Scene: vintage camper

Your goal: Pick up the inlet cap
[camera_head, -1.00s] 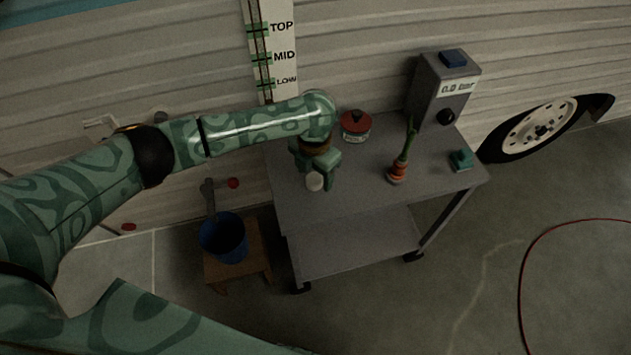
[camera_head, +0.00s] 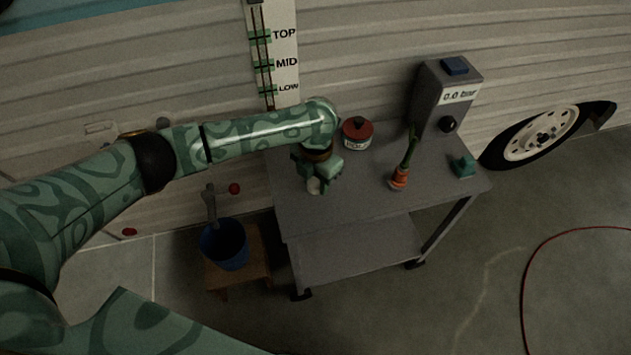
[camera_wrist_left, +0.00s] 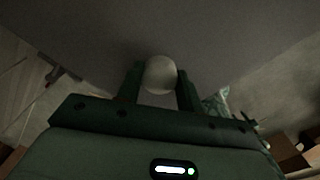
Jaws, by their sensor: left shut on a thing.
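The inlet cap (camera_head: 314,186) is a small pale round piece over the left part of the grey cart top. My left gripper (camera_head: 317,181) points down there and is shut on it. In the left wrist view the round whitish cap (camera_wrist_left: 160,74) sits between the two dark green fingers of the left gripper (camera_wrist_left: 160,88), which touch it on both sides. The head view does not show clearly whether the cap rests on the cart top or is just above it. My right gripper is not in view.
The grey cart (camera_head: 350,205) also holds a red-lidded tin (camera_head: 357,134), an orange-based item with green stalks (camera_head: 400,175), a small green block (camera_head: 463,166) and a grey gauge box (camera_head: 446,97). A blue bucket (camera_head: 224,245) stands on a wooden stool (camera_head: 262,262) to the left.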

